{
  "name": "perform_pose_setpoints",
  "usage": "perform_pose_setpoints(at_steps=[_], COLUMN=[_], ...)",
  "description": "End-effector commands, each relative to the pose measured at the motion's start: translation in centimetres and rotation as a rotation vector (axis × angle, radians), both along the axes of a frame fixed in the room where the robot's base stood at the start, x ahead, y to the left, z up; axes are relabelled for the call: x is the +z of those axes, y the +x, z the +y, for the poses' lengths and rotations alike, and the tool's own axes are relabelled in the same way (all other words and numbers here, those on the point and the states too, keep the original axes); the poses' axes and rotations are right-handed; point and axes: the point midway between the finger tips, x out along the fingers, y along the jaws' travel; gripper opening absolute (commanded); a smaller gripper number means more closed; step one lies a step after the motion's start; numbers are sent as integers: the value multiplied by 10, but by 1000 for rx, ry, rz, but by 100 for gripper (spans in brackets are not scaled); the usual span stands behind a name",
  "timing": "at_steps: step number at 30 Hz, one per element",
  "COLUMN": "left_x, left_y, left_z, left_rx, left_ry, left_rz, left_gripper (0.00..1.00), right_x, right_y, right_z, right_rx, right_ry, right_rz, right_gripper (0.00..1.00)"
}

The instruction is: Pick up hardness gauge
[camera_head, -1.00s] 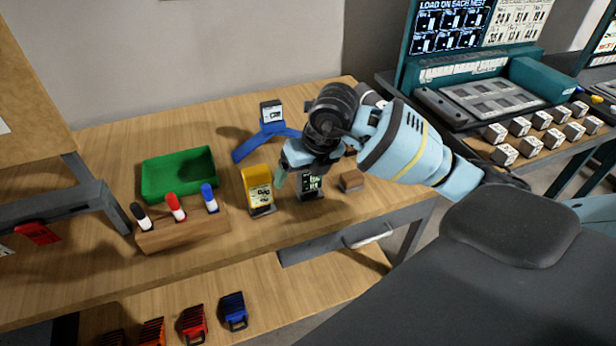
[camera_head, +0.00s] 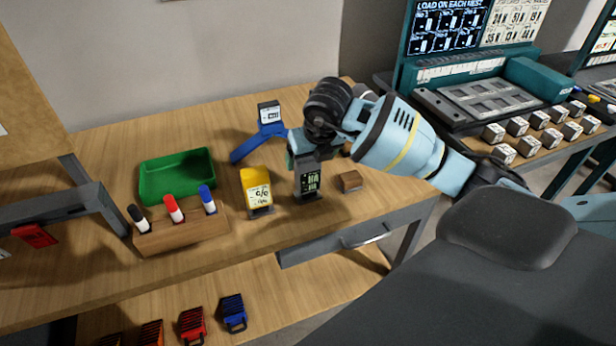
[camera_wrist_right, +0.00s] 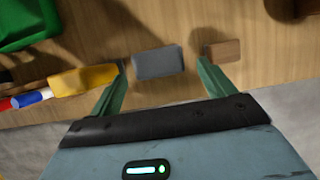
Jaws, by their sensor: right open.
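A dark grey handheld gauge (camera_head: 310,183) with a lit screen stands upright near the front of the wooden bench. It also shows from above as a grey block in the right wrist view (camera_wrist_right: 158,63). My right gripper (camera_head: 307,155) is over its top, pointing down. In the wrist view the green fingers (camera_wrist_right: 162,68) are open, one on each side of the grey gauge, with a gap on both sides. A yellow gauge (camera_head: 257,190) stands just left of it. My left gripper is out of view.
A small brown block (camera_head: 350,181) lies close on the right of the grey gauge. A blue stand (camera_head: 257,140) is behind. A green tray (camera_head: 177,174) and a wooden marker holder (camera_head: 182,231) are on the left. The bench's front edge is close.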

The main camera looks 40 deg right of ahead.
Motion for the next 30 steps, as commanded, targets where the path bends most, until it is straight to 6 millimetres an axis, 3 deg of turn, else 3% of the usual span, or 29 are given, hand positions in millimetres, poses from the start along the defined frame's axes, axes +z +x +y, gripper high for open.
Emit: perform_pose_setpoints(at_steps=[9, 17, 30], left_x=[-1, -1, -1], left_y=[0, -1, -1], left_z=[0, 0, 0], left_rx=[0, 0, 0], left_ry=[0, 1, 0], left_rz=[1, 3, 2], left_gripper=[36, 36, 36], right_x=[-30, -32, -32], right_y=[19, 20, 20], right_z=[-4, -5, -5], right_rx=[1, 1, 1], right_ry=[0, 0, 0], right_rz=[1, 0, 0], right_gripper=[82, 82, 26])
